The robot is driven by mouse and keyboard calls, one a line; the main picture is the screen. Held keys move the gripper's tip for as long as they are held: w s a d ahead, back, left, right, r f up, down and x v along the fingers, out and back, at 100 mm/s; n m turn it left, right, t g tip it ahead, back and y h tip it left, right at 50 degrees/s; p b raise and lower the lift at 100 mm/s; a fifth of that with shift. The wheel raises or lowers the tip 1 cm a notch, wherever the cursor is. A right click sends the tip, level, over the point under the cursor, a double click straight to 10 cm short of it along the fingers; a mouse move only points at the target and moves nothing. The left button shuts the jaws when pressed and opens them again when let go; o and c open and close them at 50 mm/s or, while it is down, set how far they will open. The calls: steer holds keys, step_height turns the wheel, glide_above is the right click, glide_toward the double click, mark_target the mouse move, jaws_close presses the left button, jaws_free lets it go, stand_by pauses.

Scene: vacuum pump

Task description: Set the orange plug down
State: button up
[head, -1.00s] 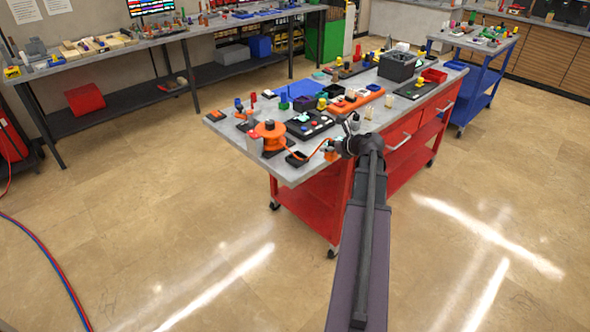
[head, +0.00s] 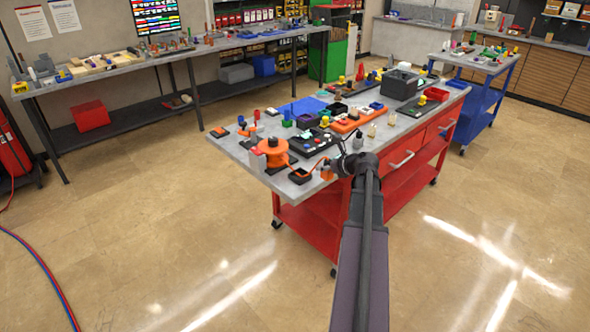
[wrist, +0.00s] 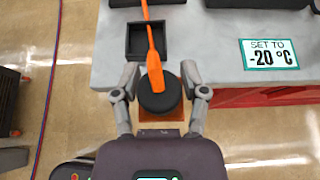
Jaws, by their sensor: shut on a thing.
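The orange plug (wrist: 174,121) shows in the wrist view as an orange block under a round black cap, with an orange cord (wrist: 154,62) running up from it. My gripper (wrist: 160,82) is shut on it, one finger on each side. In the head view the plug (head: 327,171) is a small orange patch under my gripper (head: 340,168), by the table's near edge. The cord leads left to an orange reel (head: 274,152). The plug's underside is hidden; I cannot tell whether it touches the grey tabletop (wrist: 205,50).
A small black open tray (wrist: 135,40) lies just beyond the plug, the cord crossing over it. A "SET TO -20 °C" label (wrist: 270,53) lies to the right. Several coloured parts and a black box (head: 400,82) crowd the red-framed table. Some bare tabletop borders the near edge.

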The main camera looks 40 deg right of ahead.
steer(key=w+a, duration=0.1)
steer(key=w, duration=0.2)
steer(key=w+a, duration=0.1)
steer(key=w, duration=0.2)
steer(key=w+a+f, duration=0.1)
steer(key=w, duration=0.2)
steer(key=shift+w+b, duration=0.3)
steer(key=shift+b, duration=0.1)
steer(key=shift+w, duration=0.45)
steer(key=shift+w+a+f+b, duration=0.15)
steer(key=shift+w+f+b, duration=0.1)
steer(key=shift+f+b, duration=1.55)
steer(key=shift+b, duration=0.05)
steer(key=shift+f, duration=0.15)
steer(key=o, duration=1.2)
